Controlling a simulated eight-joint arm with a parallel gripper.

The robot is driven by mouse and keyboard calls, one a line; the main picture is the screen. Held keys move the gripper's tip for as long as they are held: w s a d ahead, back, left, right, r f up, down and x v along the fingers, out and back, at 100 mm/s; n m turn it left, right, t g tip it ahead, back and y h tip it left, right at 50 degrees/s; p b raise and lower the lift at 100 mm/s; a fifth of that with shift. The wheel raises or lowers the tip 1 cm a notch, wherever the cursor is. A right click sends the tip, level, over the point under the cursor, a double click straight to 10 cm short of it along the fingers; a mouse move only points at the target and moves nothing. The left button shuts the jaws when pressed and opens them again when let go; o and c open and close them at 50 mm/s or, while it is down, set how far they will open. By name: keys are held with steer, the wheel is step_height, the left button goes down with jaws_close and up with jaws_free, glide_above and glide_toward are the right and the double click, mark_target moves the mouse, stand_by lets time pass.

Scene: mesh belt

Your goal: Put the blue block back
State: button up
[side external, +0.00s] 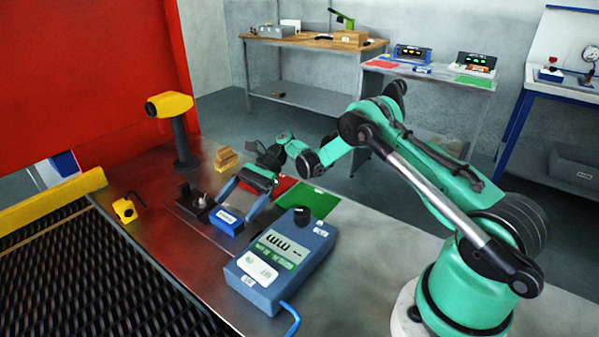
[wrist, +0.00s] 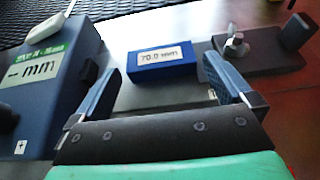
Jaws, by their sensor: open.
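The blue block (side external: 226,221) sits on a dark plate on the metal table, with a white label on its near face. In the wrist view the blue block (wrist: 160,70) reads 70.0 mm and lies ahead of my fingers. My gripper (side external: 234,208) is open and empty, low over the plate just behind the block. In the wrist view the fingers of my gripper (wrist: 160,64) stand apart, one towards each end of the block. I cannot tell whether they touch it.
A blue-grey gauge box (side external: 280,258) reading "-- mm" stands close at the right; a cable leaves it. A dark clamp fixture (wrist: 262,52) is beside the block. A green mat (side external: 307,200), wooden blocks (side external: 226,160) and a yellow-headed post (side external: 184,145) stand behind. The mesh belt (side external: 85,280) runs left.

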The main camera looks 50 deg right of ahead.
steer(key=shift+v, duration=1.1)
steer(key=s+a+r+n+t+h, duration=0.4)
steer(key=s+r+n+h, duration=0.3)
steer(key=r+n+h, duration=0.4)
steer(key=s+d+n+t+h, duration=0.1)
steer(key=s+n+t+h, duration=0.1)
steer(key=s+n, duration=0.5)
steer(key=shift+s+r+t, duration=0.2)
steer(key=shift+s+t, duration=0.1)
steer(key=shift+t, duration=0.3)
steer(key=shift+d, duration=0.1)
